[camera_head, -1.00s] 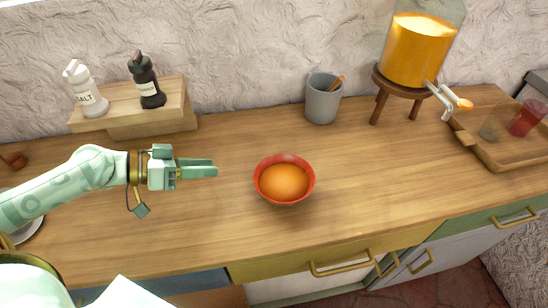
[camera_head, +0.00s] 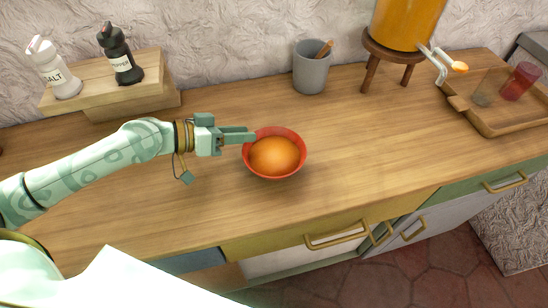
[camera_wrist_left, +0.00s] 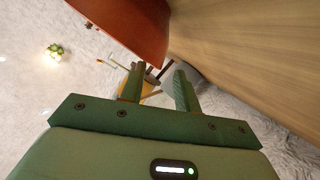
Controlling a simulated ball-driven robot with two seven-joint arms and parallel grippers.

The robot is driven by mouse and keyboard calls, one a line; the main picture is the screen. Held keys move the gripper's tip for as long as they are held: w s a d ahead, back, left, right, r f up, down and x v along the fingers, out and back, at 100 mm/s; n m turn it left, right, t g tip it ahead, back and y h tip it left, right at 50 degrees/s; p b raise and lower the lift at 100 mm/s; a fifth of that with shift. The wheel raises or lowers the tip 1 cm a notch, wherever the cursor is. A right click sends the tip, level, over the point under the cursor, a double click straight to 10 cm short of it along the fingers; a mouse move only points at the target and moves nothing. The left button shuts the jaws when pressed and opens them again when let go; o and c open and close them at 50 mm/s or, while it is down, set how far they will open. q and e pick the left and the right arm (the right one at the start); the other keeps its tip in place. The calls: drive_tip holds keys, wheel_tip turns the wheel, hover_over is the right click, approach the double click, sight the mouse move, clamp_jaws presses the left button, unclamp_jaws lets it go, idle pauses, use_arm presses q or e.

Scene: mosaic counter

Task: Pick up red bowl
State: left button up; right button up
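The red bowl (camera_head: 301,160), with a rounded orange content in it, stands upright on the wooden counter. My left gripper (camera_head: 252,134) comes in from the left, its fingertips at the bowl's left rim. In the left wrist view the bowl (camera_wrist_left: 135,22) fills the top, just beyond the fingertips. The two fingers of the left gripper (camera_wrist_left: 158,72) stand apart with nothing held between them. I cannot tell whether a finger touches the rim. My right gripper is not in view.
A grey cup (camera_head: 311,72) stands behind the bowl. A dispenser on a wooden stool (camera_head: 392,58) and a wooden tray (camera_head: 480,125) with cups are to the right. Salt (camera_head: 62,80) and pepper (camera_head: 122,62) shakers stand on a wooden riser (camera_head: 150,90). The counter right of the bowl is clear.

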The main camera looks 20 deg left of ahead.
sight(277, 153)
use_arm(q)
drive_tip(key=x, duration=0.5)
drive_tip(key=shift+r, duration=0.35)
clamp_jaws()
